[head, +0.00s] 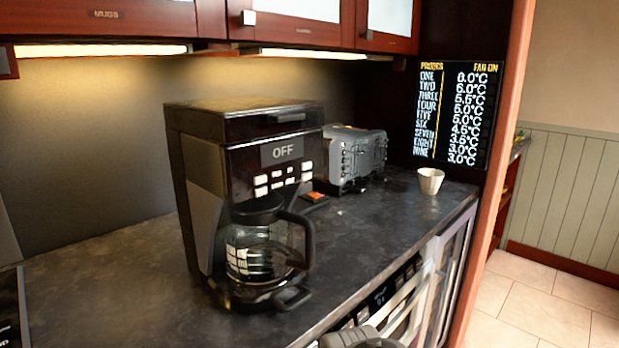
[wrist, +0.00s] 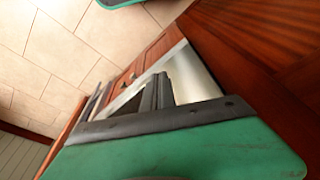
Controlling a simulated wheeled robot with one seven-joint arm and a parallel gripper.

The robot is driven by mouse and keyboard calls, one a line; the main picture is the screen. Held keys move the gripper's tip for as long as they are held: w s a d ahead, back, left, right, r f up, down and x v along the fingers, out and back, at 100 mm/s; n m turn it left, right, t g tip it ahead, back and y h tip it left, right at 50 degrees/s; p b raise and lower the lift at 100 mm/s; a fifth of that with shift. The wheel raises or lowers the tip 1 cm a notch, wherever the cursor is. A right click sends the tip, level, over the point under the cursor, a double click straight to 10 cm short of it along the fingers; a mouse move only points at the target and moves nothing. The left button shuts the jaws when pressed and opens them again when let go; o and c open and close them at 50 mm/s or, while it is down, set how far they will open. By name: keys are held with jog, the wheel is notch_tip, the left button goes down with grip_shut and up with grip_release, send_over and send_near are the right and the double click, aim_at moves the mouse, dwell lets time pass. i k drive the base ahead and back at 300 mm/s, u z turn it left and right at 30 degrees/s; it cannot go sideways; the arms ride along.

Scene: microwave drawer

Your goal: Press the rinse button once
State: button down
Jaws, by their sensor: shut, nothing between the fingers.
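A black and steel coffee machine (head: 245,185) stands on the dark counter, its display (head: 287,149) reading OFF. Several pale buttons (head: 283,179) sit in rows below the display; their labels are too small to read, so I cannot tell which is rinse. A glass carafe (head: 262,245) with a black handle sits under them. In the wrist view, dark shut fingers of my gripper (wrist: 155,93) appear to point past the green part, away from the machine, with nothing held. In the head view only a grey part of my arm shows at the bottom edge, below and right of the machine.
A metal toaster (head: 355,158) and a small white cup (head: 430,181) stand behind and right on the counter (head: 110,290). A built-in appliance with a display and a bar handle (head: 405,312) is under the front edge. Wall cabinets (head: 110,20) hang above. Tiled floor is open at right.

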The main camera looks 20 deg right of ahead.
aim_at(307, 176)
jog(key=z, duration=0.05)
jog(key=k, duration=0.5)
jog(key=u, duration=0.85)
jog(key=i, duration=0.15)
jog(key=u, duration=0.15)
